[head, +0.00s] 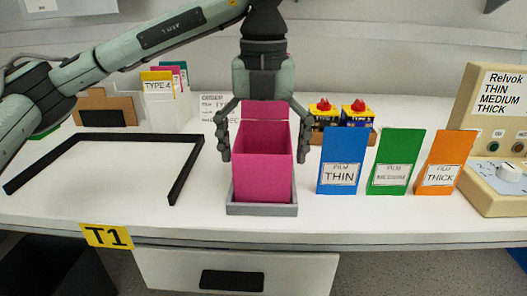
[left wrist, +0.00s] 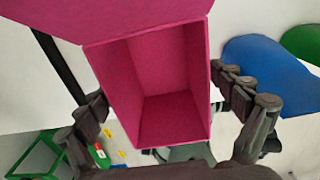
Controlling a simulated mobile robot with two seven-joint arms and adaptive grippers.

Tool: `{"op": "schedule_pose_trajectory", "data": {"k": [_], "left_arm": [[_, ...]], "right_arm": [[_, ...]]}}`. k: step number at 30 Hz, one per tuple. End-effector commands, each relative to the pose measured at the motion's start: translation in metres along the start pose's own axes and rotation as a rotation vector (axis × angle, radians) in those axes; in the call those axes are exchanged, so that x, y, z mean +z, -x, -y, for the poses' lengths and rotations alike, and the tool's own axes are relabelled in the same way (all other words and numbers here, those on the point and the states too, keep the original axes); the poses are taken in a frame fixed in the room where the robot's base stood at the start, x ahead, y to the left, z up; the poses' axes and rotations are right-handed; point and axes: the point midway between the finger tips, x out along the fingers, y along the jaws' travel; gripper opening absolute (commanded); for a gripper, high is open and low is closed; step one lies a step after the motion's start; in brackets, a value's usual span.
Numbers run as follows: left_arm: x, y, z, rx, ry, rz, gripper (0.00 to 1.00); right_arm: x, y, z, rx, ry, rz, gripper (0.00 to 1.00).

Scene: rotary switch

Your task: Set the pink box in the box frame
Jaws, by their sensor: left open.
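The pink box (head: 263,175) stands upright with its top open and its lid raised at the back. Its base appears to sit inside the low grey box frame (head: 262,210) near the table's front edge. The frame's rim shows in front of the box and at both sides. My left gripper (head: 264,156) is open above the box, with its fingers spread down along the box's left and right sides. In the left wrist view the pink box (left wrist: 165,85) lies between the spread fingers. Whether the fingers touch its walls is unclear. My right gripper is not in view.
Red-topped items (head: 340,113) stand behind. A black three-sided frame (head: 186,170) lies on the left, with clear tabletop inside.

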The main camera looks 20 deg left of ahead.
Motion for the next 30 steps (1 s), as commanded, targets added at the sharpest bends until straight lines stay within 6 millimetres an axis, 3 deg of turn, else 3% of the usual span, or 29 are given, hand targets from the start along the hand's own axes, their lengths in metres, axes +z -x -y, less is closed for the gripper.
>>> {"op": "schedule_pose_trajectory", "data": {"k": [4, 6, 14, 21, 30], "left_arm": [[0.0, 0.003, 0.0, 0.0, 0.0, 0.0, 0.94], [0.0, 0.005, 0.0, 0.0, 0.0, 0.0, 0.94], [0.0, 0.066, 0.001, -0.003, 0.0, 0.004, 0.94], [0.0, 0.111, 0.0, 0.0, 0.0, 0.002, 0.94], [0.0, 0.124, 0.0, 0.0, -0.001, 0.0, 0.94]], "right_arm": [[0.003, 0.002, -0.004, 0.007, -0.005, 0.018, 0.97], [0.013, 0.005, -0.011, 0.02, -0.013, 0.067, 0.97], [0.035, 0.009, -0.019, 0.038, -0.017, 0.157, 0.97], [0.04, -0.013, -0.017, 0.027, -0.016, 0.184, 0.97], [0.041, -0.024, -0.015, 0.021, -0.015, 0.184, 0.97]]}}
